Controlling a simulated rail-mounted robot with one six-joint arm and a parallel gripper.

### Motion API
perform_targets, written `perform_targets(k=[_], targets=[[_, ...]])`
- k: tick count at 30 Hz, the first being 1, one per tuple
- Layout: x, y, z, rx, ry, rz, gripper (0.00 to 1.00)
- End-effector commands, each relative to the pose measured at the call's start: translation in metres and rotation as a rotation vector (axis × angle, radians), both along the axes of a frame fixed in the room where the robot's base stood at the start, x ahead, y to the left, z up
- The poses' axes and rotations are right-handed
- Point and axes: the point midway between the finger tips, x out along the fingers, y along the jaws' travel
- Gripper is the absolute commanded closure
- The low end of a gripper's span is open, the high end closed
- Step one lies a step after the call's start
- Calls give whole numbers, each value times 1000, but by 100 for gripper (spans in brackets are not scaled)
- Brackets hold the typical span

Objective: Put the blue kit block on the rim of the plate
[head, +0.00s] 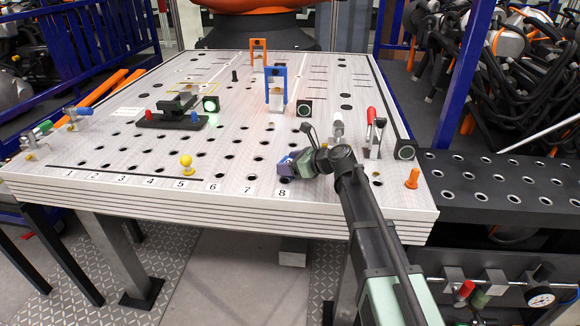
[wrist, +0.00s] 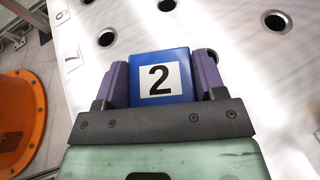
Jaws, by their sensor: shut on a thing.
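The blue kit block (wrist: 178,58) carries a white label with a black 2. It sits between the purple fingers of my gripper (wrist: 162,72), which is shut on it. In the head view my gripper (head: 292,163) is near the front edge of the white perforated plate (head: 330,203), by the number 8 label. Only a little blue of the block shows there, and I cannot tell whether it touches the plate. The plate's holes also show beyond the block in the wrist view (wrist: 240,60).
A yellow ball-topped peg (head: 186,161) stands near label 5. An orange knob (head: 412,179) is at the right front corner. A red-handled clamp (head: 373,130) stands right of my arm. A blue arch (head: 276,88) and an orange arch (head: 258,55) stand farther back. A dark perforated shelf (head: 500,190) adjoins on the right.

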Motion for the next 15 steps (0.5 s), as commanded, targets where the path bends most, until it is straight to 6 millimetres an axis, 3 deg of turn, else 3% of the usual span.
perform_targets(k=[2, 3, 7, 15], targets=[[0, 0, -4, 0, 0, 0, 71], [0, 0, -3, 0, 0, 0, 32], [0, 0, -2, 0, 0, 0, 12], [0, 0, -1, 0, 0, 0, 11]])
